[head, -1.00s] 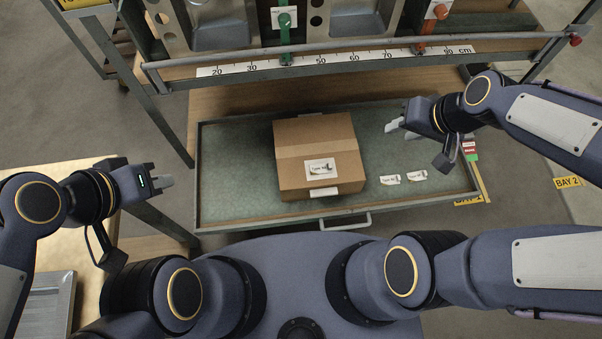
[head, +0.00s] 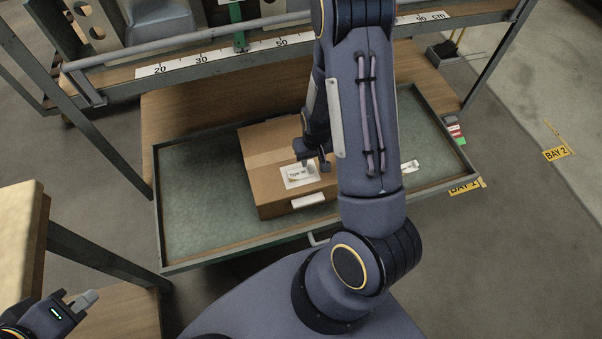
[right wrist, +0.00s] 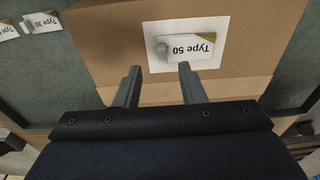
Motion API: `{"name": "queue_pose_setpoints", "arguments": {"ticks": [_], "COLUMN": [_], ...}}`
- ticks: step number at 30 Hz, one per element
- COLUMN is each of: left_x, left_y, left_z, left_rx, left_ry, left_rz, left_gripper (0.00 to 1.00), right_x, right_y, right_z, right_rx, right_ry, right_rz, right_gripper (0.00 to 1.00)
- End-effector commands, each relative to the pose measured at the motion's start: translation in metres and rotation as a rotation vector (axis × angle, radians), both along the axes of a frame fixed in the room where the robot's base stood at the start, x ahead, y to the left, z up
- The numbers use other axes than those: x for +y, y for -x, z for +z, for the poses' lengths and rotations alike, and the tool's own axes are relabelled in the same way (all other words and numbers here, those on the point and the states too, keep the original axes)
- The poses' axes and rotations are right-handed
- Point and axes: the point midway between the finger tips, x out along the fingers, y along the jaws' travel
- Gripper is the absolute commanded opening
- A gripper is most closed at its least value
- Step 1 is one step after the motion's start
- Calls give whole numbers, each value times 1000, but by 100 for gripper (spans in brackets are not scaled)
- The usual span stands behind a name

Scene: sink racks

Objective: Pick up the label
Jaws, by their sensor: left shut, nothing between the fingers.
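Another label, "Type 30" (right wrist: 42,22), and a partly cut-off one (right wrist: 8,30) lie on the tray beside the box. My left gripper (head: 86,300) is shut and empty at the lower left.
The box stands in a shallow green-lined tray (head: 195,200) with a raised rim. A rack with a ruler strip (head: 225,52) rises behind it. A wooden surface (head: 20,235) is at the left.

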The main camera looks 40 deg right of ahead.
Motion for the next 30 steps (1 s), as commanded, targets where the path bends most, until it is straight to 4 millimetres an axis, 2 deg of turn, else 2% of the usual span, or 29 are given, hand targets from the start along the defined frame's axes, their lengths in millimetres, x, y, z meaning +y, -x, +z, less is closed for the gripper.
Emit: {"name": "queue_pose_setpoints", "arguments": {"ticks": [6,9,16,17,25,30], "left_x": [0,0,0,0,0,0], "left_y": [0,0,0,0,0,0], "left_z": [-21,-25,-23,-23,-23,-23], "left_rx": [0,0,0,0,0,0], "left_ry": [0,0,0,0,0,0], "left_rz": [0,0,0,0,0,0], "left_gripper": [0,0,0,0,0,0], "right_x": [3,2,2,2,2,2], "right_y": [-4,-5,-6,-6,-6,-6], "right_z": [-35,-46,-46,-46,-46,-46], "right_rx": [3,2,0,1,1,1], "right_ry": [-1,-1,-1,-1,-1,-1], "right_rz": [-1,-2,-1,-1,-1,-1], "right_gripper": [36,36,36,35,0,0]}}
